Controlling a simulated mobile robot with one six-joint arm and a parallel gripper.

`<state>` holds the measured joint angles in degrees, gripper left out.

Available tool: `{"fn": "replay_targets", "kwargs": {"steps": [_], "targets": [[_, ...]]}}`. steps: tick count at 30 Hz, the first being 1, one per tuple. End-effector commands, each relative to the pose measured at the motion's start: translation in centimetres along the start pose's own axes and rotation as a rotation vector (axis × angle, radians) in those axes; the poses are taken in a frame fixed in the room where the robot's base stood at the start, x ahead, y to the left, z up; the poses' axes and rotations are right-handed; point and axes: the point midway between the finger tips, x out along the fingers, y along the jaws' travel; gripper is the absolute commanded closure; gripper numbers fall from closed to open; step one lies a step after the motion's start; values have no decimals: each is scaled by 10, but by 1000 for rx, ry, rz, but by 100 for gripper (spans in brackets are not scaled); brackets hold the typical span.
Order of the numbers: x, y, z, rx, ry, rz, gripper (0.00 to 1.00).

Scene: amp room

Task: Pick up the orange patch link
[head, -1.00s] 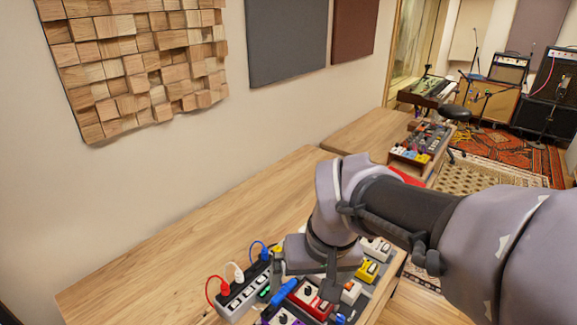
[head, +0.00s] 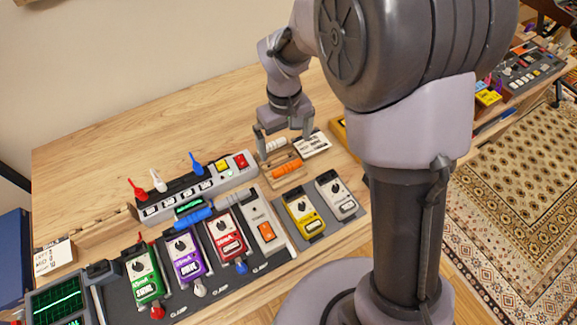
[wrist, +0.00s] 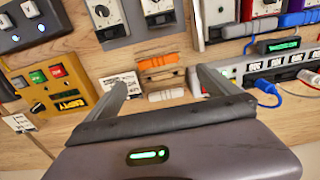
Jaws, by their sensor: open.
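The orange patch link (head: 286,168) is a short orange cylinder lying in a small wooden rack (head: 270,183) on the table. A white link (head: 275,145) lies behind it in the head view. In the wrist view the orange link (wrist: 158,60) shows whole, beyond the white link (wrist: 166,95). My gripper (head: 285,142) is open and empty, pointing down over the rack by the white link. In the wrist view its two fingers (wrist: 165,80) straddle the white link's area, and the orange link lies just past the fingertips.
A printed card (head: 312,145) lies right of the rack. A power strip (head: 200,185) with red, white and blue plugs stands to the left. Pedals, including a yellow one (head: 303,215) and a red one (head: 226,235), stand in front. The table behind the rack is clear.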

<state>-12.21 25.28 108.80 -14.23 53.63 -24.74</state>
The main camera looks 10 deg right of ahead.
Motion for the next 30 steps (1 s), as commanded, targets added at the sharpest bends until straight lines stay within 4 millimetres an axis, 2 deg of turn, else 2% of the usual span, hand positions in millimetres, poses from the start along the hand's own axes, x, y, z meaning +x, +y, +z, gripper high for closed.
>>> {"fn": "replay_targets", "kwargs": {"steps": [1, 3, 10, 16, 18, 23, 30], "targets": [[21, 0, 1, 1, -3, -1, 0], [35, 0, 1, 1, -2, -1, 0], [57, 0, 0, 1, 1, 0, 0], [97, 1, 2, 2, -1, -1, 0], [103, 1, 2, 2, 0, -1, 0], [99, 1, 2, 1, 1, 0, 0], [99, 1, 1, 1, 1, 0, 45]]}}
